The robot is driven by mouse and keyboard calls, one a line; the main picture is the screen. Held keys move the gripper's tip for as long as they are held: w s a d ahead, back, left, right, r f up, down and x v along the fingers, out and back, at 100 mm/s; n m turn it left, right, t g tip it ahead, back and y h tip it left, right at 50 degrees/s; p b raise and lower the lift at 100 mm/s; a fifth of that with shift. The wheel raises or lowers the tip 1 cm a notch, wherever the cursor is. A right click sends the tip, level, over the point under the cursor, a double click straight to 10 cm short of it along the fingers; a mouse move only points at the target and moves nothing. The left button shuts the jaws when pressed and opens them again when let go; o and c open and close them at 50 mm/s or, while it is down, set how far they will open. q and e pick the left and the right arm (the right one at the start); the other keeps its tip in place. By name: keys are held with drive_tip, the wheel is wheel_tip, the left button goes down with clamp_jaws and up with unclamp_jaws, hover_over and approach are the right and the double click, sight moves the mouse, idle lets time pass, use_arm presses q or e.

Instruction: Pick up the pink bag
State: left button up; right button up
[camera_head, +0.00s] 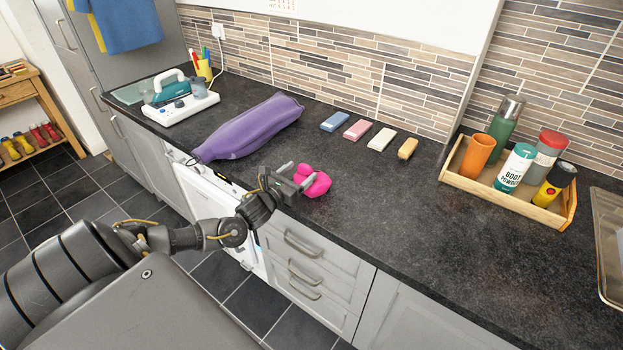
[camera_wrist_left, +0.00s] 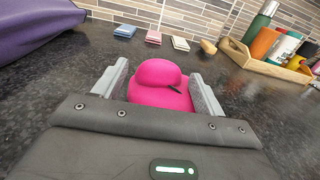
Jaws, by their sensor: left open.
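The pink bag (camera_head: 313,180) is a small, bright, rounded bundle on the dark worktop near its front edge. It also shows in the left wrist view (camera_wrist_left: 160,82), with a small dark mark on its side. My left gripper (camera_head: 296,179) is open at the bag. In the left wrist view its two pale fingers (camera_wrist_left: 158,92) stand one on each side of the bag; I cannot tell whether they touch it. The gripper's body hides the near lower part of the bag. My right gripper is not in view.
A purple long bag (camera_head: 248,127) lies to the left. Several coloured blocks (camera_head: 381,139) lie in a row behind. A wooden tray (camera_head: 515,199) with bottles and an orange cup stands at right. The worktop front right of the bag is clear.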

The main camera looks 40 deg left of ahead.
sight(303, 169)
use_arm(q)
drive_tip(key=w, duration=0.3)
drive_tip(key=shift+w, duration=0.15)
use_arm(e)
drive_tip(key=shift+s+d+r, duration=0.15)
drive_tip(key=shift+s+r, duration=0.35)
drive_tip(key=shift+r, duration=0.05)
use_arm(q)
drive_tip(key=shift+c, duration=0.3)
drive_tip(key=c, duration=1.1)
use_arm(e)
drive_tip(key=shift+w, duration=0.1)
use_arm(q)
drive_tip(key=shift+r, duration=0.15)
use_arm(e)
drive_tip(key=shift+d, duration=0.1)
